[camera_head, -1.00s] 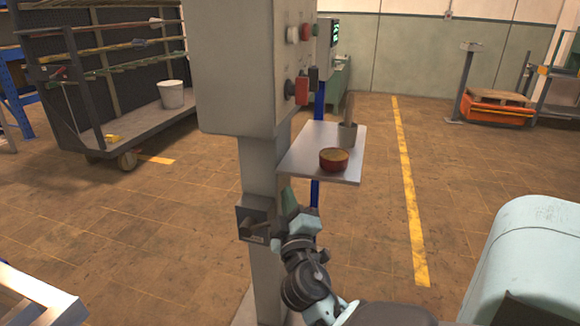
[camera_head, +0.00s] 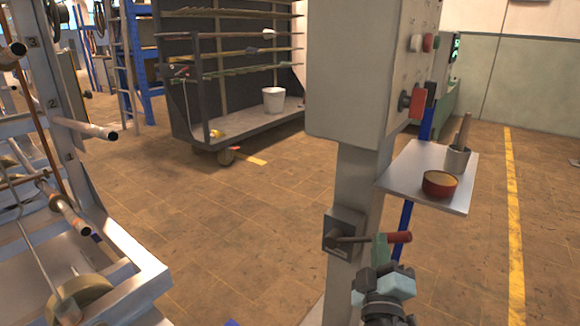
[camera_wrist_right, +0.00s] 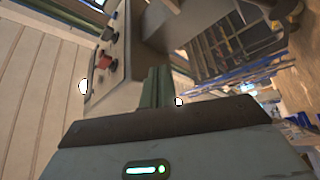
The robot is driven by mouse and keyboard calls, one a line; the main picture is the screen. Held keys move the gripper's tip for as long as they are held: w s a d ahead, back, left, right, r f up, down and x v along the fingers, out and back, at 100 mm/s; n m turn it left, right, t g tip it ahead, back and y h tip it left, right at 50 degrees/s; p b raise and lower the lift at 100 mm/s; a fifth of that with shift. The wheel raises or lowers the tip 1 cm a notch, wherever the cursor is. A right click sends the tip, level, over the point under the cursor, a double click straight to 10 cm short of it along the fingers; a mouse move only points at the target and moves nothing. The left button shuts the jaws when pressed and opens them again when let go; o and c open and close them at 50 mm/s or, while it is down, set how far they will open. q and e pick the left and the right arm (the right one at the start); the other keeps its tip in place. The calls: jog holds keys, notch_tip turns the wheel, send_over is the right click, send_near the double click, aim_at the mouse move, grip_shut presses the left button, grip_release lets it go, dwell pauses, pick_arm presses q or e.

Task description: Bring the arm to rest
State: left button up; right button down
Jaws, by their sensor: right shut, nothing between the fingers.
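My right gripper (camera_head: 380,245) is low in the head view, in front of the grey post (camera_head: 358,190). Its green fingers are together and empty. They overlap the red-handled lever (camera_head: 396,237) on the post's dark bracket (camera_head: 338,228); I cannot tell whether they touch it. In the right wrist view the closed green fingers (camera_wrist_right: 156,86) point up, with the control box (camera_wrist_right: 118,62) beyond them. My left gripper is not in view.
A small shelf (camera_head: 412,178) juts from the post, holding a red round tin (camera_head: 439,184) and a grey cup (camera_head: 457,158). A metal rack frame (camera_head: 140,262) stands at left. A dark cart (camera_head: 240,132) with a white bucket (camera_head: 273,100) is behind. Open floor lies between.

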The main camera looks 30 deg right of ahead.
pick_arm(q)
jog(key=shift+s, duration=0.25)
pick_arm(e)
jog(key=s+a+f+n+g+y+p, duration=0.25)
jog(key=s+a+f+y+p, duration=0.55)
jog(key=f+y+p, duration=0.4)
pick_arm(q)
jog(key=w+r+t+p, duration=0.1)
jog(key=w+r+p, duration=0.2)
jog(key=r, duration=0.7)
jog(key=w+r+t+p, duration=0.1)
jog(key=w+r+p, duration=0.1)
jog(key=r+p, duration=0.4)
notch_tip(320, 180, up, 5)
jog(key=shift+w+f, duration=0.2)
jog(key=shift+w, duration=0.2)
pick_arm(e)
jog(key=s+a+f+m+g+y, duration=0.1)
jog(key=s+a, duration=0.4)
jog(key=s, duration=0.5)
jog(key=s+a+f+m+g+y, duration=0.2)
jog(key=s+a, duration=0.4)
jog(key=s, duration=0.4)
jog(key=shift+s+a+m+g+y, duration=0.15)
jog(key=shift+s+m+g+y, duration=0.25)
jog(key=shift+g+y, duration=0.4)
jog(key=shift+w, duration=0.1)
